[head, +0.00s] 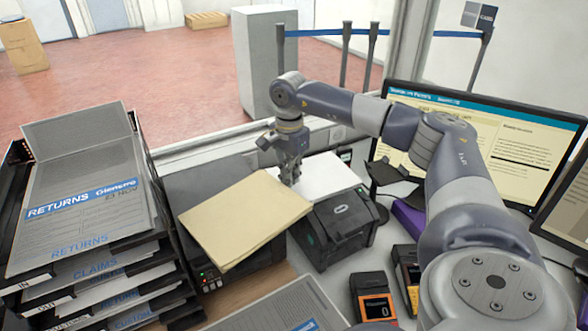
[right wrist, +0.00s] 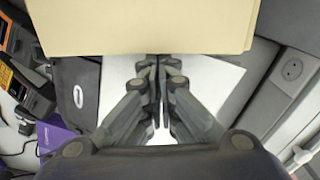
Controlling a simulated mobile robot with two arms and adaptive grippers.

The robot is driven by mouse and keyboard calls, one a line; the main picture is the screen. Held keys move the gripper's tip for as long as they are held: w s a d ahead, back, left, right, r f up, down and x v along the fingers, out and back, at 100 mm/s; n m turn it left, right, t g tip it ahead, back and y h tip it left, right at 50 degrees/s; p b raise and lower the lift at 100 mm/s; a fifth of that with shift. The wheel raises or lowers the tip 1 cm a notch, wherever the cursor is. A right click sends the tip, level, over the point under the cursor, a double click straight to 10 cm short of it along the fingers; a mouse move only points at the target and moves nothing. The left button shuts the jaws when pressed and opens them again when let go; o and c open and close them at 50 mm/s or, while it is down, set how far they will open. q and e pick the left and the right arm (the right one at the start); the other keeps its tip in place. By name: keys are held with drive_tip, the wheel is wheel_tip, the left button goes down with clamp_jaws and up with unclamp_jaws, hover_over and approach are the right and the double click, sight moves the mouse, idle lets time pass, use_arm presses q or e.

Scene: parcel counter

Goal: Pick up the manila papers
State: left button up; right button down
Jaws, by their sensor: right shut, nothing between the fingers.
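The manila papers (head: 243,216) lie as a flat stack on top of a black printer (head: 208,180), overhanging its front and right edges. In the right wrist view the manila papers (right wrist: 140,25) fill the top middle. My right gripper (head: 291,181) is shut and empty, just beyond the right end of the papers and above a white sheet (head: 318,176). In the right wrist view the fingertips of my right gripper (right wrist: 159,62) are together near the papers' edge; I cannot tell whether they touch. My left gripper is not in view.
A tiered tray rack (head: 92,245) of labelled papers stands to the left. A black label printer (head: 338,225) is right of the papers, with handheld devices (head: 374,300) in front. Monitors (head: 483,150) stand at the right. A low wall runs behind.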

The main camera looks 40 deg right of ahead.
drive_tip(key=shift+s+a+p, duration=0.1)
drive_tip(key=shift+a+p, duration=0.2)
drive_tip(key=shift+a, duration=0.95)
drive_tip(key=shift+d, duration=0.1)
